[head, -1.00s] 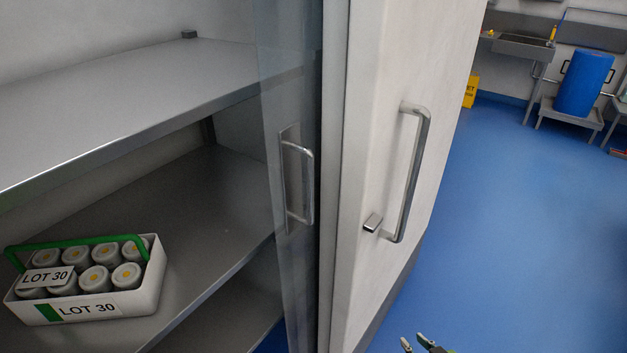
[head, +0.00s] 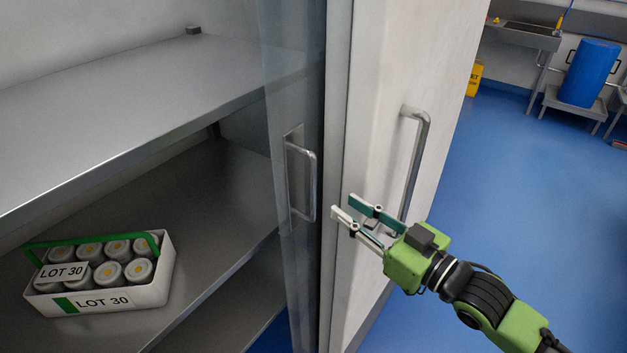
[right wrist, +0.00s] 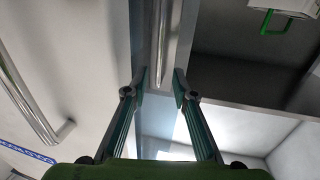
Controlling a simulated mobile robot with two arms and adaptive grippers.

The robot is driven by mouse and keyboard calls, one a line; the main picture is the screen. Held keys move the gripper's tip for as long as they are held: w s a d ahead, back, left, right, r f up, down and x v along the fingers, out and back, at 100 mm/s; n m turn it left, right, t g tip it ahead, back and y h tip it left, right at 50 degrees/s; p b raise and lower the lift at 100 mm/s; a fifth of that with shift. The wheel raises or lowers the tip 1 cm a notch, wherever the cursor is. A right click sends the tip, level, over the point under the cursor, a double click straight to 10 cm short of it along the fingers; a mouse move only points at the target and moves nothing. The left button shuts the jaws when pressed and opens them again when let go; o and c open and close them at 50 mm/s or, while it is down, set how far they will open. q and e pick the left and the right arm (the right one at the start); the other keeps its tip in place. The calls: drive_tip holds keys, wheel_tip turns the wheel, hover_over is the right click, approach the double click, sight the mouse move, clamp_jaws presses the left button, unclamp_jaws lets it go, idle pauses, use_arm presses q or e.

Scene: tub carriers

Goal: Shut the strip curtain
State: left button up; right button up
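The strip curtain (head: 277,110) is a translucent panel hanging at the right end of the shelf opening. Its metal bar handle (head: 311,185) stands upright on it; in the right wrist view the handle bar (right wrist: 162,45) appears ahead of the gap between my fingertips. My right gripper (head: 343,204) is open and empty, in front of the white door's edge and to the right of the curtain handle in the head view. The fingers (right wrist: 160,80) are apart with nothing between them. My left gripper is not in view.
The open white door (head: 375,120) has its own handle (head: 417,160), close behind my right gripper in the picture. A LOT 30 tub carrier (head: 155,292) stands on the lower shelf (head: 215,220). Blue floor (head: 500,210) is free at right; a blue drum (head: 590,73) stands farther back.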

sight(315, 186)
drive_tip(key=p+x, duration=0.2)
drive_tip(key=x, duration=0.9)
drive_tip(key=shift+p, duration=0.35)
drive_tip(key=shift+d, duration=0.1)
clamp_jaws()
